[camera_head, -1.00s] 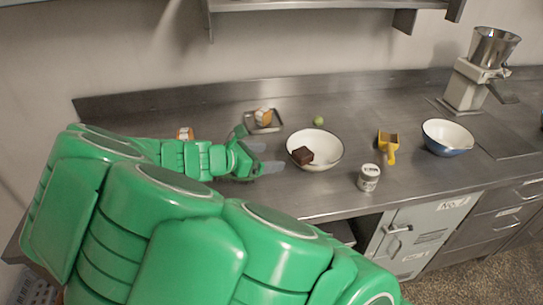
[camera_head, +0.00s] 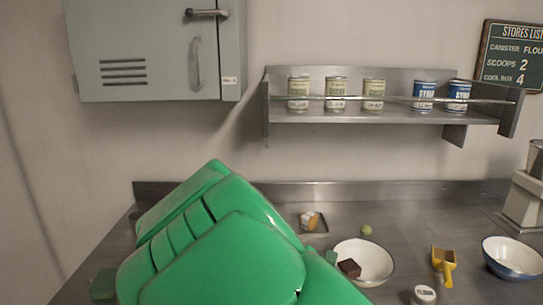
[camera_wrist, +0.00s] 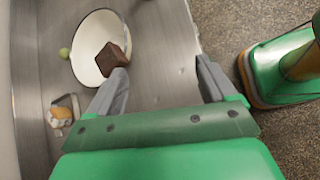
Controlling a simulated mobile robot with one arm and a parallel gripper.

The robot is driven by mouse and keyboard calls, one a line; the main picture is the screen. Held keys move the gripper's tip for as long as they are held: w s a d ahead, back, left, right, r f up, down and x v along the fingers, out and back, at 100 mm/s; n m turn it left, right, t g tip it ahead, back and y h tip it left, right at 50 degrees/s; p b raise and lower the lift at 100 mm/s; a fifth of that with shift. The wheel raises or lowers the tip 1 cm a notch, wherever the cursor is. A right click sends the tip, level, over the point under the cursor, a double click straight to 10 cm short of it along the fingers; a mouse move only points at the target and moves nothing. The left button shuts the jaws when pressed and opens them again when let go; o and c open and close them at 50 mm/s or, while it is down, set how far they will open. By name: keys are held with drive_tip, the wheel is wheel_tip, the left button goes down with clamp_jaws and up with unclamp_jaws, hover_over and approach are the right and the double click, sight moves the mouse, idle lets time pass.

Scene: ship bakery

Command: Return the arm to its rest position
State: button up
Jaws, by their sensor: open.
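My arm is green and fills the lower left of the head view, folded up in front of the counter. My gripper (camera_wrist: 160,88) shows in the wrist view with its two grey fingers spread apart and nothing between them. In that view it hangs over the counter near its front edge. A white bowl (camera_head: 375,258) stands on the counter with a dark brown block (camera_head: 349,268) in it. The bowl (camera_wrist: 84,62) and the block (camera_wrist: 111,58) also show in the wrist view, just beyond the left finger. In the head view my fingers are hidden or out of frame.
The steel counter (camera_head: 410,218) holds a small tray (camera_head: 318,231) with an orange-and-white item, a green ball (camera_head: 366,230), a yellow scoop (camera_head: 443,262), a labelled jar (camera_head: 423,295) and a blue bowl (camera_head: 512,262). A shelf (camera_head: 390,117) with several cans and a grey cabinet (camera_head: 150,60) hang above.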

drive_tip(key=s+a+r+m+g+y, duration=0.1)
drive_tip(key=s+a+r+m+y, duration=0.1)
drive_tip(key=s+a+m+y, duration=0.3)
drive_tip(key=s+a+r+m+y, duration=0.3)
drive_tip(key=s+m+y, duration=0.2)
drive_tip(key=s, duration=0.3)
drive_tip(key=s+d+m+g, duration=0.1)
drive_tip(key=s+d+m, duration=0.1)
drive_tip(key=s+d, duration=0.2)
drive_tip(key=s+d+f+m+g+h, duration=0.1)
drive_tip(key=s+d+m, duration=0.2)
drive_tip(key=s, duration=0.7)
drive_tip(key=shift+s+d+f+g, duration=0.15)
drive_tip(key=shift+d+g, duration=0.15)
drive_tip(key=shift+d, duration=0.85)
